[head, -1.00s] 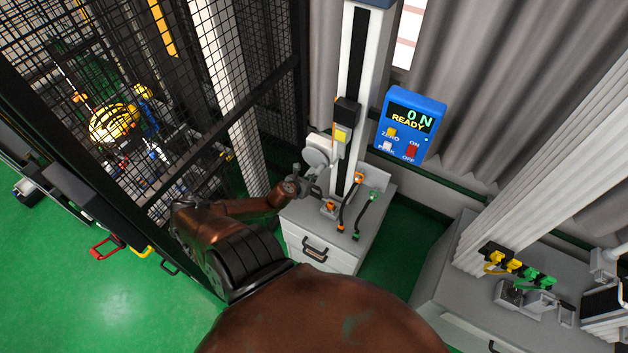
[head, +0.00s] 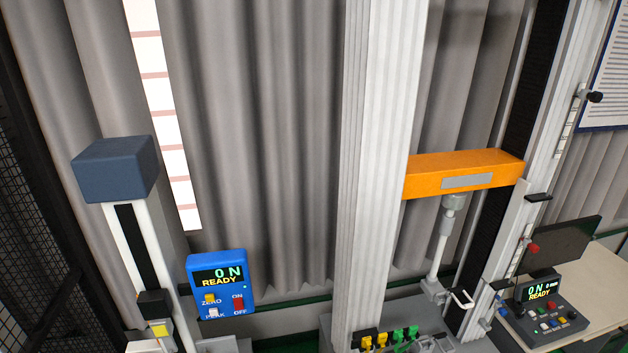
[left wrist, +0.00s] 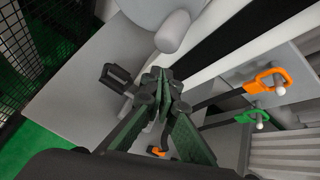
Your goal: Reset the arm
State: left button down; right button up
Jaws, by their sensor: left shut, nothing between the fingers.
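My left gripper (left wrist: 165,88) shows in the left wrist view with its fingertips together and nothing between them. A light grey rounded knob or cylinder (left wrist: 172,32) is just beyond the fingertips; I cannot tell whether they touch it. The left gripper is out of the head view, and my right gripper is in neither view. In the head view the small white tower (head: 150,250) with a blue cap stands at the left. The blue box (head: 218,284) beside it reads "0 N READY".
An orange crossbeam (head: 462,172) spans the larger frame at the right, with a grey rod and hook below. A control console (head: 540,308) stands on a bench at the far right. Orange (left wrist: 264,82) and green (left wrist: 253,117) clips lie right of my gripper. Black mesh (head: 30,240) is at the left.

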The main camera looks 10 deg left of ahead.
pick_arm(q)
jog(key=s+d+r+n+g+h, duration=0.1)
jog(key=s+d+r+n+g, duration=0.15)
jog(key=s+d+n, duration=0.45)
jog(key=s+d+r+n+g+h, duration=0.1)
jog(key=s+d+r+n+h, duration=0.15)
jog(key=d+n, duration=0.8)
jog(key=s+d+r+n+g+h, duration=0.1)
jog(key=s+d+r+n+g, duration=0.15)
jog(key=s+d+n, duration=0.55)
notch_tip(320, 180, down, 39)
jog(key=w+d+g+b, duration=0.1)
jog(key=d+b, duration=0.2)
jog(key=b, duration=0.9)
jog(key=s+f+b, duration=0.4)
jog(key=s+f, duration=0.2)
jog(key=f, duration=0.4)
jog(key=s+f+g+b, duration=0.1)
jog(key=s+f+b, duration=0.3)
jog(key=s+f, duration=0.3)
jog(key=s+f+b, duration=0.4)
jog(key=s+f, duration=0.3)
jog(key=f, duration=0.7)
jog(key=shift+s+a+m, duration=0.15)
jog(key=shift+s+m, duration=0.1)
jog(key=shift+m, duration=0.1)
jog(key=shift+f+h, duration=0.1)
jog(key=shift+h, duration=0.15)
